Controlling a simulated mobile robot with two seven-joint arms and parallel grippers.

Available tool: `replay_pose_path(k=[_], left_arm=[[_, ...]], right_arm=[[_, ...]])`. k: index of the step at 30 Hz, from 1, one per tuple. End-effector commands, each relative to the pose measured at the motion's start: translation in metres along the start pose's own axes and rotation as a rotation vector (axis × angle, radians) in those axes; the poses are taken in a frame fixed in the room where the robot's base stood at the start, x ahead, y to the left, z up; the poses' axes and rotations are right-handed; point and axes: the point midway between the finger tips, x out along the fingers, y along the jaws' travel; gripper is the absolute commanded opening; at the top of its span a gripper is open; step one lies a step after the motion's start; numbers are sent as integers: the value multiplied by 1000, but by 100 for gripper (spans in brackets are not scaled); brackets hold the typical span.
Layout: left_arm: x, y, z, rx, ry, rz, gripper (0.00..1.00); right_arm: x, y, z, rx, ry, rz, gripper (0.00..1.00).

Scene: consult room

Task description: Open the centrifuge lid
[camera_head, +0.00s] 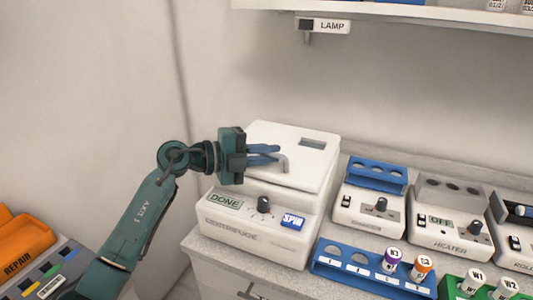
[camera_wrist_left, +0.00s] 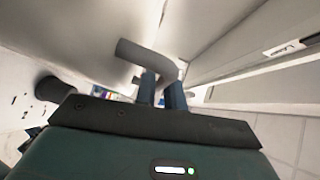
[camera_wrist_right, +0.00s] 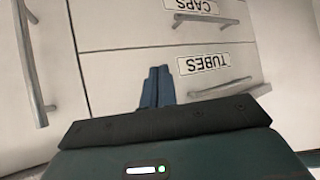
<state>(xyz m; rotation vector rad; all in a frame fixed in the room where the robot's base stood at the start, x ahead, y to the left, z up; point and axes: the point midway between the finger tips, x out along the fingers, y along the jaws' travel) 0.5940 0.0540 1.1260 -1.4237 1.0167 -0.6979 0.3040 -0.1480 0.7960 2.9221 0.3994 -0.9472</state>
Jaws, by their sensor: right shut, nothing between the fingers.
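The centrifuge (camera_head: 255,231) is a white box on the counter at centre, its front display reading DONE beside a dark knob and a blue SPIN button (camera_head: 292,221). Its lid (camera_head: 300,142) looks down and closed. A grey bent handle (camera_head: 284,163) stands on the lid; it also shows in the left wrist view (camera_wrist_left: 140,53). My left gripper (camera_head: 277,154) is over the lid, blue fingers at the handle and slightly apart. I cannot tell whether they clasp it. My right gripper (camera_wrist_right: 157,72) shows only in its wrist view, fingers together and empty, before the drawers.
A blue-topped device (camera_head: 370,200) and a heater (camera_head: 450,225) stand right of the centrifuge. A blue rack (camera_head: 335,263) with capped tubes is in front. A shelf (camera_head: 400,12) is overhead.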

Motion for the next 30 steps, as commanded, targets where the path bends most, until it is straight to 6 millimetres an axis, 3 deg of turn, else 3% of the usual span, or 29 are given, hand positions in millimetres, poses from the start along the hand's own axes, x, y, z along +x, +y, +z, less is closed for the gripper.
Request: replay_pose_path(k=[17,25,30], left_arm=[[-1,-4,0,-6,0,6,0],[0,-35,2,-74,-1,80,0],[5,-63,8,-162,-1,168,0]], right_arm=[[-6,0,3,-10,-12,-4,0],[-18,4,-5,-2,-41,12,0],[-14,4,-2,-4,-58,15,0]])
